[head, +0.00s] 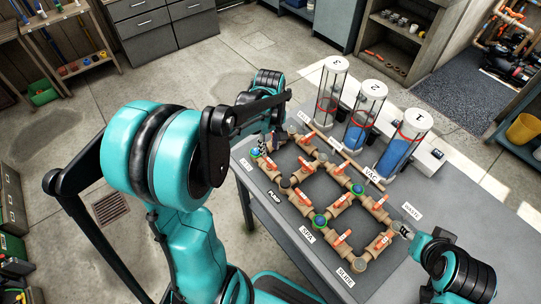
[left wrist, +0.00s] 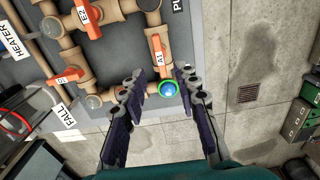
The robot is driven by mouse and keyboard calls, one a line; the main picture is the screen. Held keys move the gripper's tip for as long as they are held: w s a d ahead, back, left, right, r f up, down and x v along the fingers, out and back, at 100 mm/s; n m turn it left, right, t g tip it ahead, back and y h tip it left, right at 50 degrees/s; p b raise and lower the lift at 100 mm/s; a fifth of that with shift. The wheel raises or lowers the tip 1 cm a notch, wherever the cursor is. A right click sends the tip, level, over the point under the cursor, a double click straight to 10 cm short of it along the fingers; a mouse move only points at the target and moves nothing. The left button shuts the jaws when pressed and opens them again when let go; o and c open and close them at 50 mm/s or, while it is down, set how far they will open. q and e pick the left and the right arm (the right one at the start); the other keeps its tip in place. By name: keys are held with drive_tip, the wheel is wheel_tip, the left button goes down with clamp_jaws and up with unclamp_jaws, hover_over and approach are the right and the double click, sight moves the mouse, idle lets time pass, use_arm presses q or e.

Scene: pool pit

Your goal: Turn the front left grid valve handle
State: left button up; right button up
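The pipe grid's front left valve handle (head: 271,163) is orange. In the left wrist view the handle nearest the fingers (left wrist: 158,48), with a tag that looks like A1, lies roughly along its tan pipe. A blue cap with a green ring (left wrist: 168,88) sits at the near end of that pipe, and also shows in the head view (head: 255,152). My left gripper (left wrist: 157,85) is open and empty, its dark fingers apart on either side of the blue cap's pipe end. Whether they touch anything is unclear. My right gripper (head: 405,232) is at the grid's right corner; its fingers are too small to read.
Several other orange handles and tan pipes fill the grey table (head: 380,285). Three clear cylinders (head: 405,140) stand behind the grid. Labels such as PUMP (head: 273,196) and FALL (left wrist: 70,117) lie around it. Concrete floor (left wrist: 245,65) is open beside the table.

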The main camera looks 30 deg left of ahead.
sight(270, 161)
use_arm(q)
wheel_tip(270, 161, down, 7)
drive_tip(key=shift+f+b, duration=0.1)
drive_tip(key=shift+b, duration=0.95)
clamp_jaws()
